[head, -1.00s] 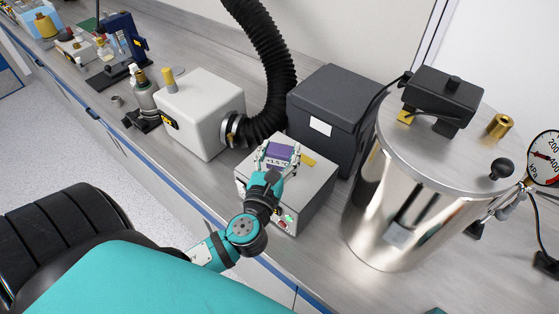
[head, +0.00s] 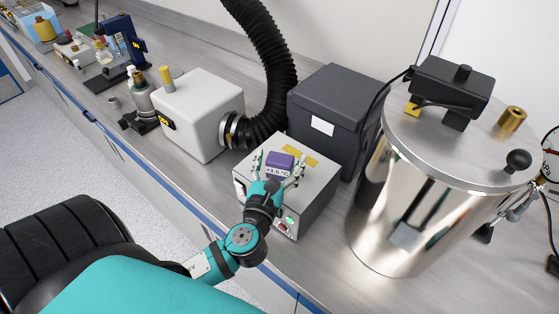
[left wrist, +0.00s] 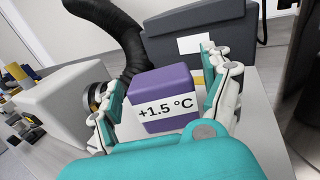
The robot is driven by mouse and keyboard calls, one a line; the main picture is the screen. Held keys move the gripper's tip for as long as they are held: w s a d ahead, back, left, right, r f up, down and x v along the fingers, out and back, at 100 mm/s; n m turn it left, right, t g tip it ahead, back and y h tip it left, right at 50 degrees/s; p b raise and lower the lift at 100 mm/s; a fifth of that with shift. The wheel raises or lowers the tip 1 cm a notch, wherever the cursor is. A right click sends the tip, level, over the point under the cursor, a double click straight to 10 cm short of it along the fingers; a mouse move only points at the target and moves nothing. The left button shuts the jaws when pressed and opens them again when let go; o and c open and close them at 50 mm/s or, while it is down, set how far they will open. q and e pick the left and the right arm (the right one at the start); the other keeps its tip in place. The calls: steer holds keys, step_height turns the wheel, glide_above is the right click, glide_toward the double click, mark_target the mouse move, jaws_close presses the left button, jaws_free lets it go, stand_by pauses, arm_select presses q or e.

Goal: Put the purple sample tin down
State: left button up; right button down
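The purple sample tin (head: 280,161) has a white label reading +1.5 °C. It appears to rest upright on top of a light grey box (head: 313,180) with a yellow strip. The tin also shows large in the left wrist view (left wrist: 162,92). My left gripper (head: 279,168) is open, its fingers on either side of the tin. In the left wrist view, small gaps show between the tin and both fingers (left wrist: 165,90). The tin's underside contact is hidden from view. My right gripper is not in view.
A dark grey box (head: 335,105) stands behind the light grey box. A white box (head: 195,115) with a black hose (head: 270,95) is to the left. A shiny metal vessel (head: 425,215) stands close on the right. The bench's blue front edge (head: 190,209) is near.

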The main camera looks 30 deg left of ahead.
arm_select(q)
steer(key=shift+r, duration=0.1)
steer(key=b+v, duration=0.4)
steer(key=v, duration=0.8)
steer(key=shift+r, duration=0.1)
stand_by(0.3)
stand_by(0.7)
